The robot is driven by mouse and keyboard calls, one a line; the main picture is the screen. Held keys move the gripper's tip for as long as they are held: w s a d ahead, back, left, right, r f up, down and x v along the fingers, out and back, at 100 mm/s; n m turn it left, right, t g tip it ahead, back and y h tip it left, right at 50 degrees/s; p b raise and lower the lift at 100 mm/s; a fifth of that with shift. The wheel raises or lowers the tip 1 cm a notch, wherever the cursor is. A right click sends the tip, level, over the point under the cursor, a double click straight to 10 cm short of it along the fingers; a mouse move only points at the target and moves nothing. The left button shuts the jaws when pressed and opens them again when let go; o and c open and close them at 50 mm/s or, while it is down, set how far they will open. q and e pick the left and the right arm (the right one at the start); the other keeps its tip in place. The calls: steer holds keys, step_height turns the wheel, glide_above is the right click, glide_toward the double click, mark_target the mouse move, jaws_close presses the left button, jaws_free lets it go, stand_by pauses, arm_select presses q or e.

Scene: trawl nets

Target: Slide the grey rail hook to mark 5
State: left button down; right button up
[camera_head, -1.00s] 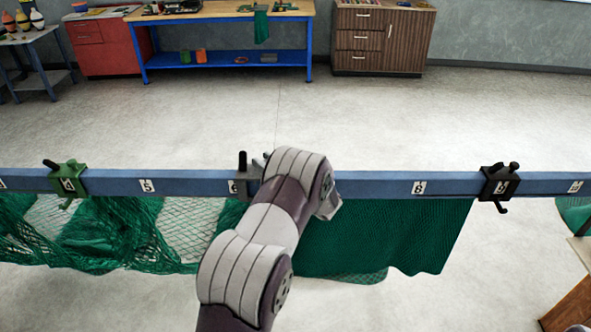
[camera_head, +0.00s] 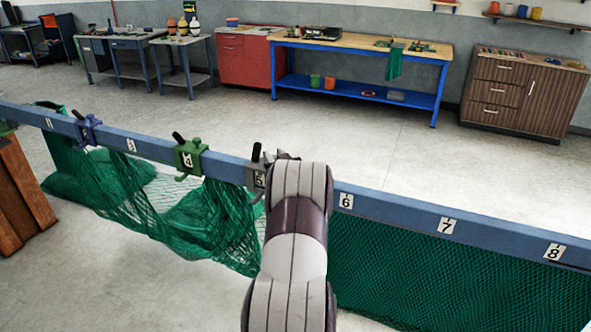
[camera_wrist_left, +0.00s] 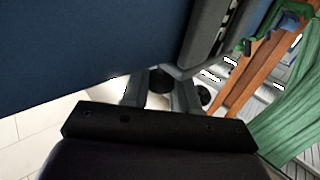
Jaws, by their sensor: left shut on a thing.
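The grey rail hook (camera_head: 256,166) sits on the blue rail (camera_head: 400,204) in the head view, partly hidden by my left arm. The white mark 5 (camera_head: 260,180) shows at the hook's front, close beside my arm. My left gripper is hidden behind its own arm in the head view. In the left wrist view its fingers (camera_wrist_left: 160,92) are shut on a dark part of the hook, below the rail. The grey hook body (camera_wrist_left: 208,38) shows there against the blue rail. My right gripper is not in view.
A green hook (camera_head: 190,158) sits at mark 4, left of the grey one, and a blue hook (camera_head: 88,130) sits further left. Green netting (camera_head: 215,220) hangs below the rail. Marks 6 (camera_head: 346,201) and 7 (camera_head: 446,225) are clear to the right. A wooden piece (camera_head: 22,190) stands at left.

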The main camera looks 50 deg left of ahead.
arm_select(q)
steer(key=shift+s+a+r, duration=0.3)
steer(key=shift+a+r, duration=0.1)
steer(key=shift+a, duration=0.2)
steer(key=shift+r, duration=0.25)
steer(key=c, duration=1)
jaws_free()
steer(key=shift+o, duration=0.2)
steer(key=shift+s+a+f, duration=0.1)
steer(key=shift+s+f, duration=0.05)
steer(key=shift+f, duration=0.15)
steer(key=shift+d+f+b, duration=0.15)
steer(key=shift+d+b, duration=0.1)
steer(key=shift+b, duration=0.05)
steer(key=b+v, duration=0.4)
steer(key=v, duration=0.8)
steer(key=shift+s, duration=0.15)
